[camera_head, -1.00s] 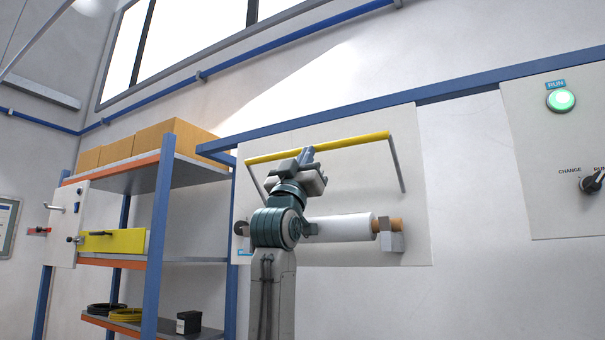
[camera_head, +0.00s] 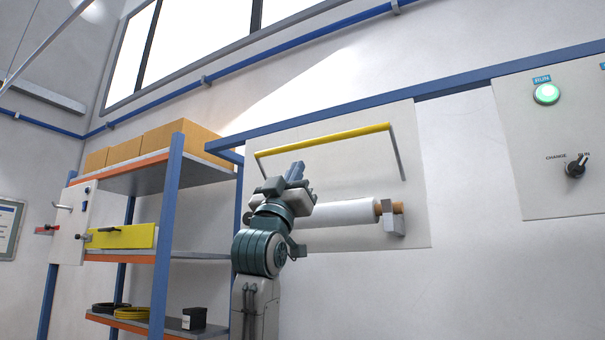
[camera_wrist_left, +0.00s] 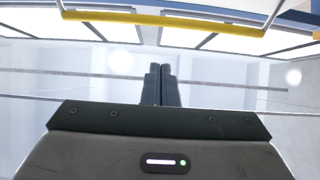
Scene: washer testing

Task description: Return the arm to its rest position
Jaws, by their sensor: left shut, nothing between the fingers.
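My left arm rises from the bottom of the head view, and its left gripper (camera_head: 295,171) points up, below the yellow bar (camera_head: 322,140) and in front of the white panel (camera_head: 415,170). Its fingers are together with nothing between them. In the left wrist view the shut fingers (camera_wrist_left: 161,84) stand at the middle, with the yellow bar (camera_wrist_left: 165,21) across the top. A white roll (camera_head: 345,213) on a brown core lies to the right of the gripper; the arm hides its left end. My right gripper is in neither view.
A shelf rack (camera_head: 168,240) with blue posts stands at the left, with cardboard boxes (camera_head: 165,141) on top. A control panel (camera_head: 545,150) with a lit green button (camera_head: 546,94) and a black selector knob (camera_head: 576,168) is at the right. The wall between the panels is clear.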

